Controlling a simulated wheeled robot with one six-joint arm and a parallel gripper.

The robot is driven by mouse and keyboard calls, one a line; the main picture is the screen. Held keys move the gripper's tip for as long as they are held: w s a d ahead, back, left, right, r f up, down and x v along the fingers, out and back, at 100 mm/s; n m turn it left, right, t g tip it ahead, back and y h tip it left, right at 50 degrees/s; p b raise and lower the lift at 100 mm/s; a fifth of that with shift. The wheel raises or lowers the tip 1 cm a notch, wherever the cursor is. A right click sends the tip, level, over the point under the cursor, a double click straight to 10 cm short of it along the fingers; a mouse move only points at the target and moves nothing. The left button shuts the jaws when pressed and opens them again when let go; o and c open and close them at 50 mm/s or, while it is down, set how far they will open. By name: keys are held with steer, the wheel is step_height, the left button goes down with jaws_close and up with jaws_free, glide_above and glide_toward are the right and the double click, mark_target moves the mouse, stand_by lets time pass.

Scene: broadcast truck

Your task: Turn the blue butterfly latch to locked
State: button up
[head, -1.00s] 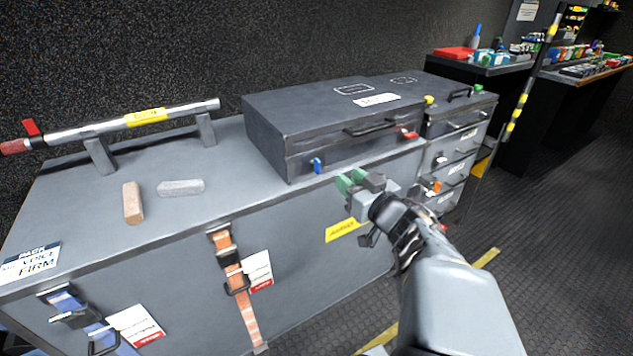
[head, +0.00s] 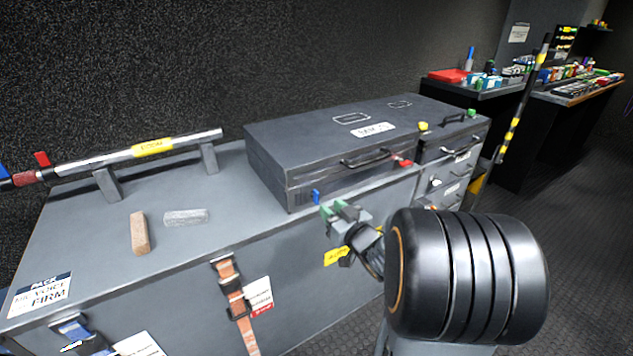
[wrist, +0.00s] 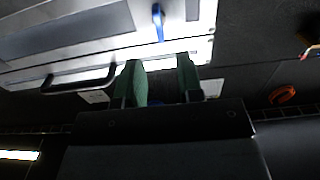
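The blue butterfly latch (head: 316,197) is on the front face of the dark grey case (head: 340,186), near its left end. It looks upright. In the wrist view the blue latch (wrist: 158,22) hangs near the top, just beyond the fingertips and roughly in line with the gap between them. My gripper (head: 338,209) has green fingertips just right of and slightly below the latch in the head view. The gripper (wrist: 162,70) is open, with an empty gap between its fingers, and appears apart from the latch. A red latch (head: 403,162) is at the case's right end.
The case has a black handle (head: 364,160) on its front. It stands on a long grey chest (head: 85,225) carrying a brown block (head: 139,233), a grey block (head: 186,217) and a pole (head: 120,154) on supports. Drawers (head: 452,172) stand to the right.

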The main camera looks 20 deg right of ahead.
mark_target(317, 204)
steer(key=w, duration=0.5)
steer(key=w+a, duration=0.1)
steer(key=w, duration=0.1)
steer(key=shift+w+b, duration=0.3)
steer(key=shift+b, duration=0.1)
jaws_close()
